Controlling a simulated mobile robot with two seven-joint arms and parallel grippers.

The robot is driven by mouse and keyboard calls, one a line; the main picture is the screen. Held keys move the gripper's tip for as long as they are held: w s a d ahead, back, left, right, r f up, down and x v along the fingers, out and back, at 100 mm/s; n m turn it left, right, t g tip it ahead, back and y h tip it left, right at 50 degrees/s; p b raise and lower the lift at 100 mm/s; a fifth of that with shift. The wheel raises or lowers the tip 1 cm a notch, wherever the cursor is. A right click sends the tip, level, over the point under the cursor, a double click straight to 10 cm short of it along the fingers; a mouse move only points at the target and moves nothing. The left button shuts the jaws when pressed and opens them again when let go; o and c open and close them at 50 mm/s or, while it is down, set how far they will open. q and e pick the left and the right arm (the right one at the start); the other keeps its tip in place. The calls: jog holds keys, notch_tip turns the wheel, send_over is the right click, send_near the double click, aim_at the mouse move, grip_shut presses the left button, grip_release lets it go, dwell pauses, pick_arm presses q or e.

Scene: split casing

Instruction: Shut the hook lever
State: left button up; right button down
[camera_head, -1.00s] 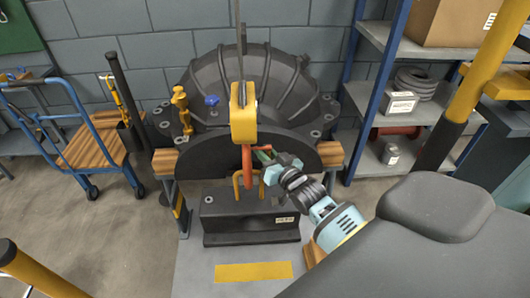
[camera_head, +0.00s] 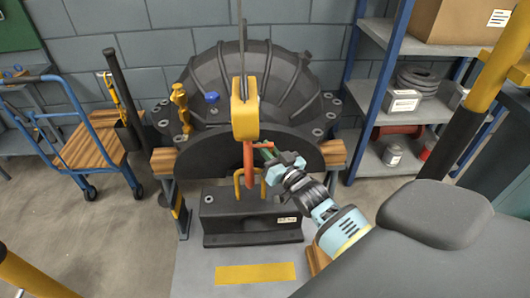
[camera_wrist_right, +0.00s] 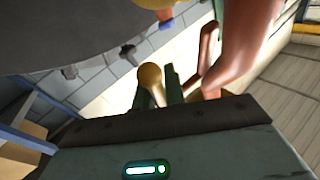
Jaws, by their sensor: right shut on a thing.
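The orange-red hook (camera_head: 250,160) hangs from the yellow hoist block (camera_head: 245,118), in front of the dark half-round casing plate. A short orange lever (camera_head: 262,145) sticks out to the right from the hook's upper part. My right gripper (camera_head: 268,153) reaches in from the right and is shut at the lever's end. In the right wrist view, a yellowish round knob (camera_wrist_right: 150,76) sits at the green fingers of my right gripper (camera_wrist_right: 158,92). The hook's thick orange body (camera_wrist_right: 240,50) is close on the right there. My left gripper is out of view.
Below the hook stands a dark block (camera_head: 250,216) with a yellow loop handle (camera_head: 238,184). The ribbed casing (camera_head: 235,80) is close behind. A blue-framed shelf (camera_head: 378,90) stands right, a blue trolley (camera_head: 88,145) left.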

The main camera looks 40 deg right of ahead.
jog(key=n+t+y+b, duration=0.1)
jog(key=n+t+b, duration=0.1)
jog(key=b, duration=0.2)
jog(key=n+t+y+b, duration=0.2)
jog(key=n+b, duration=0.1)
jog(key=b, duration=0.1)
jog(key=w+n+t+y+b, duration=0.1)
jog(key=n+t+y+b, duration=0.1)
jog(key=b, duration=0.3)
jog(key=shift+d+r+n, duration=0.2)
jog(key=shift+d+n, duration=0.1)
jog(key=shift+d, duration=0.05)
pick_arm(q)
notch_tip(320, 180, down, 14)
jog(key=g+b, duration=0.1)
jog(key=b, duration=0.2)
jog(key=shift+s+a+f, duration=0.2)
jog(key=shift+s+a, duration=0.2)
pick_arm(e)
jog(key=n+y, duration=0.1)
jog(key=r+n+t+y, duration=0.1)
jog(key=n+y, duration=0.1)
jog(key=shift+w, duration=0.1)
jog(key=c, duration=1.7)
grip_release()
jog(key=shift+c, duration=0.2)
